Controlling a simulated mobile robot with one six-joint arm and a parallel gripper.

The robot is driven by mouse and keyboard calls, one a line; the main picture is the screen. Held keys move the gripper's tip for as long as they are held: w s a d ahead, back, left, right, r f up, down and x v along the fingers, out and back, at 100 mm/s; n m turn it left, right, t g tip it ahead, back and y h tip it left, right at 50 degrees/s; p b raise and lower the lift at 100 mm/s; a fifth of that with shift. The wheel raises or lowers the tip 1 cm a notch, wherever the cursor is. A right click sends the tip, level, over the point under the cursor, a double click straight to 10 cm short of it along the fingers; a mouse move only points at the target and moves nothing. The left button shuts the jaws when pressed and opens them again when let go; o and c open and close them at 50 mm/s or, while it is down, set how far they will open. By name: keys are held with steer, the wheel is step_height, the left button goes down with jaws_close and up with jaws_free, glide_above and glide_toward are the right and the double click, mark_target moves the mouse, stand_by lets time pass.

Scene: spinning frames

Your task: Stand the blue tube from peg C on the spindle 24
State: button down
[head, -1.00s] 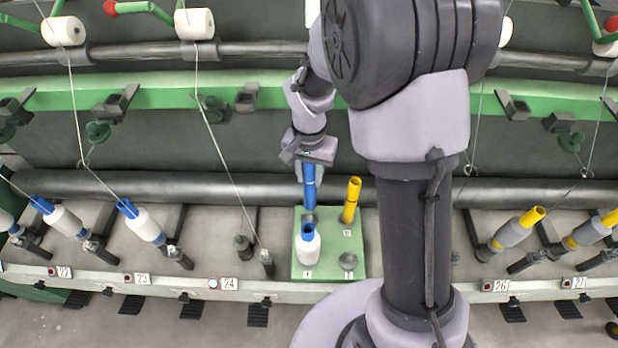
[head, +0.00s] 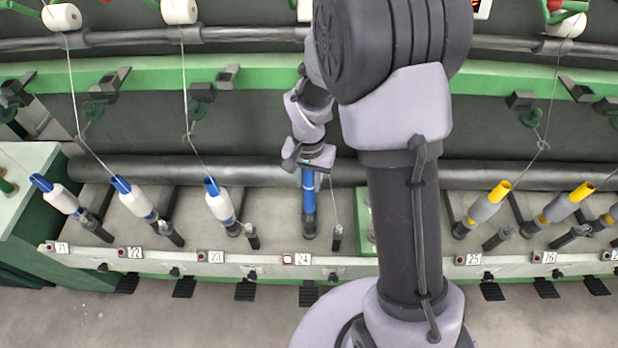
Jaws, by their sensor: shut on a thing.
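My gripper (head: 312,168) is shut on the upper end of a blue tube (head: 309,188), which hangs upright below it. Spindle 24 (head: 309,226), a dark upright post behind the label 24 (head: 302,259), is directly below the tube in the head view. The tube's lower end meets the spindle's top in the picture. I cannot tell whether it is around the spindle or just above or in front of it. The green peg board (head: 366,240) is mostly hidden behind my arm, and peg C cannot be made out.
Spindles with white bobbins on blue tubes (head: 220,206) stand to the left. Grey bobbins on yellow tubes (head: 482,212) stand to the right. A short dark post (head: 337,236) with a thread stands just right of spindle 24. A green cabinet (head: 25,190) is at far left.

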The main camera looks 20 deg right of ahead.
mark_target(310, 195)
steer(key=shift+d+r+m+p, duration=0.2)
steer(key=shift+d+m+p, duration=0.1)
steer(key=shift+m, duration=0.5)
steer(key=shift+w+f+m, duration=0.1)
steer(key=shift+m, duration=0.3)
steer(key=shift+w+a+f+m, duration=0.1)
steer(key=shift+w+f+m, duration=0.05)
steer(key=shift+f+m, duration=0.25)
steer(key=shift+f, duration=0.35)
steer(key=shift+f+b, duration=2.5)
steer(key=shift+f, duration=0.4)
steer(key=shift+f+b, duration=0.35)
steer(key=c, duration=1)
jaws_free()
